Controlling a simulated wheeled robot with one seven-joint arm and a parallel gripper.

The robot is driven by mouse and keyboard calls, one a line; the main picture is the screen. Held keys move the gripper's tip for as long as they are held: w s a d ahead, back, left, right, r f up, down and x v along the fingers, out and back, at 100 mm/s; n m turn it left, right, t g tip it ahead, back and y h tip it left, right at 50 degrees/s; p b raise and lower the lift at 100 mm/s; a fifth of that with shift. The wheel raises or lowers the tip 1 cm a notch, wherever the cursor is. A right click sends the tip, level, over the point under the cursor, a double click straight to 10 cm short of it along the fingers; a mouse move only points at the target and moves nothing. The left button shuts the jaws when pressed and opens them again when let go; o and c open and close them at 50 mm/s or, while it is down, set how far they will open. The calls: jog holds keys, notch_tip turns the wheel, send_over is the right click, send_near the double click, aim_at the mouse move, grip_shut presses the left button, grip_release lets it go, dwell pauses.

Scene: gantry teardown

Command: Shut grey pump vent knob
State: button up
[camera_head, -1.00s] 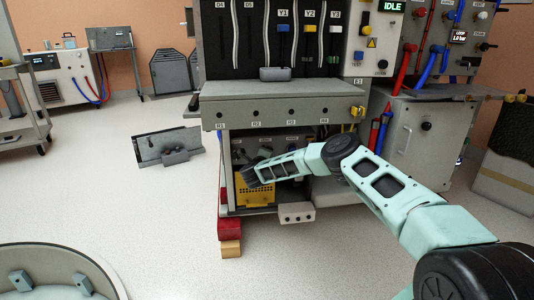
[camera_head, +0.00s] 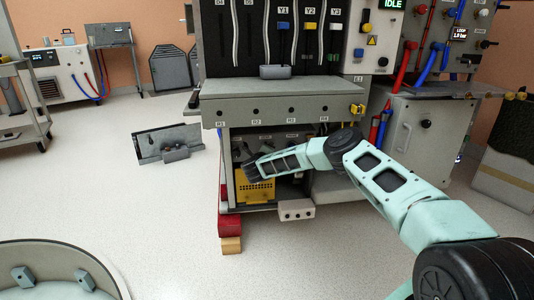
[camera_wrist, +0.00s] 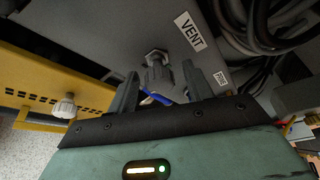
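The grey vent knob (camera_wrist: 158,72) shows in the wrist view on a grey panel, below and left of a "VENT" label (camera_wrist: 190,32). My gripper (camera_wrist: 160,72) is open, with one dark finger on each side of the knob in the picture. I see gaps between the fingers and the knob, and cannot tell how deep the knob sits between them. A blue piece shows behind the fingers, near the knob's base. In the head view my gripper end (camera_head: 246,160) reaches into the lower bay of the bench, and the knob cannot be made out there.
A yellow perforated guard (camera_wrist: 45,85) with a pale knob (camera_wrist: 65,106) is left of my gripper. Dark hoses (camera_wrist: 265,30) hang at the upper right. The bench top (camera_head: 280,88) overhangs the bay. Red and wooden blocks (camera_head: 231,245) stand at the bay's left foot.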

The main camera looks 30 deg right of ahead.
jog(key=p+v, duration=0.6)
jog(key=v, duration=1.1)
jog(key=shift+s, duration=0.25)
